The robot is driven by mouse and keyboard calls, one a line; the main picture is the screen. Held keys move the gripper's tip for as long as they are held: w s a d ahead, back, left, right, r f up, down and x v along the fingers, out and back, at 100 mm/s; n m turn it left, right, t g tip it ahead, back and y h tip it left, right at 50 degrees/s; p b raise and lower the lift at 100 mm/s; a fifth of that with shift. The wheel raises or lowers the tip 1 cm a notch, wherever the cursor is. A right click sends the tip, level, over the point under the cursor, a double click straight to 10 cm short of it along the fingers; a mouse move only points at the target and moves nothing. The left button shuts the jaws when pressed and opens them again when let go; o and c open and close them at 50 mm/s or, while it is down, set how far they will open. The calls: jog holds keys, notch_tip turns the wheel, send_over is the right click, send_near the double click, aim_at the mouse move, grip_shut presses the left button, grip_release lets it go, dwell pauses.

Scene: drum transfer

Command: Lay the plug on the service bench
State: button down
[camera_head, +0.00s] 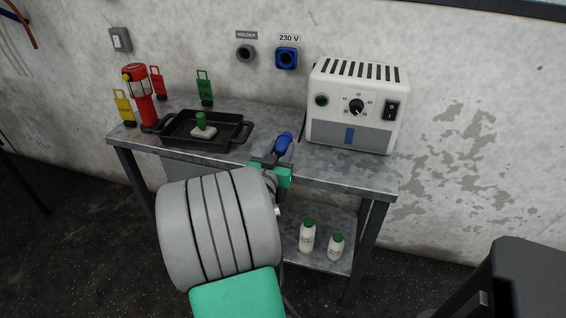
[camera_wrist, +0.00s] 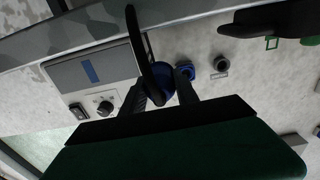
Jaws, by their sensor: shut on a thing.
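The blue plug (camera_head: 284,142) is held in my gripper (camera_head: 273,159), over the front part of the service bench (camera_head: 345,171). Its height above the bench top is hard to tell. In the wrist view the blue plug (camera_wrist: 163,83) sits between my two fingers, with a dark curved piece (camera_wrist: 140,50) running from it. My gripper is shut on the plug. My arm hides part of the bench's front edge.
A white device box (camera_head: 352,105) stands on the bench at right. A black tray (camera_head: 235,132) holds a green-topped piece (camera_head: 202,127). Two bottles (camera_head: 307,237) stand below.

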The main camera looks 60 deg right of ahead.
jog(key=shift+w+d+f+b, duration=0.15)
jog(key=shift+f+b, duration=0.3)
jog(key=shift+f, duration=0.3)
jog(key=shift+d+f+b, duration=0.15)
jog(key=shift+f+b, duration=0.3)
jog(key=shift+f, duration=0.3)
jog(key=shift+w+d+f+b, duration=0.15)
jog(key=shift+f+b, duration=0.3)
jog(key=shift+f, duration=0.3)
jog(key=c, duration=0.9)
grip_release()
